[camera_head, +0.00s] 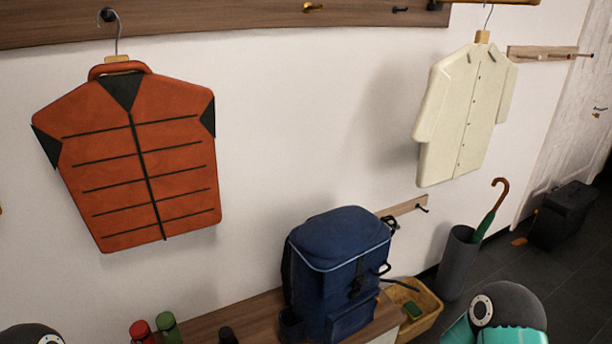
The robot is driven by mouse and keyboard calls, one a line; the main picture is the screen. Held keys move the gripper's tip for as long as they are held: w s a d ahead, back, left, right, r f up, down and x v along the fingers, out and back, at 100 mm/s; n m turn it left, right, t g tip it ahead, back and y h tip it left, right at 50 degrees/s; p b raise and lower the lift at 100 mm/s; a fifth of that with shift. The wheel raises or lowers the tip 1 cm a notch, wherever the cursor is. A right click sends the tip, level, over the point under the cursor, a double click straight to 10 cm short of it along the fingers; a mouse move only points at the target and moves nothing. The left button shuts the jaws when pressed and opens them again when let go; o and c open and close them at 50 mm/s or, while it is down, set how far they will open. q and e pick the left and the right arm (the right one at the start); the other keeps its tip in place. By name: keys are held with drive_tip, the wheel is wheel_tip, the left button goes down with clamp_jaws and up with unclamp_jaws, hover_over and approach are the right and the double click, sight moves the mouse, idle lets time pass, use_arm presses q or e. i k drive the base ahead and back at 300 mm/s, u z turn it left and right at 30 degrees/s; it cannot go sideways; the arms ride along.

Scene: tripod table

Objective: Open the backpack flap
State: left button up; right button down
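The dark blue backpack (338,262) stands upright on the wooden bench at the bottom middle. Its flap (340,237) lies over the top, edged with light blue piping, and looks closed. A dark strap with a buckle (357,284) hangs down the front from the flap. The lower end of the backpack is near the bottom picture edge. Neither gripper shows in the head view. Only rounded parts of my arms show at the bottom left and bottom right corners, apart from the backpack in the picture.
Red (142,332) and green (168,327) bottles and a dark-topped item (228,336) stand left of the backpack on the bench (262,314). A yellow basket (425,304) and a grey umbrella stand (457,262) are to its right. An orange vest (135,160) and cream shirt (462,115) hang above.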

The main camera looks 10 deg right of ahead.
sight(344, 244)
drive_tip(key=u, duration=0.9)
drive_tip(key=i, duration=0.15)
drive_tip(key=z, duration=3.4)
drive_tip(key=i, duration=0.55)
drive_tip(key=u, duration=2.5)
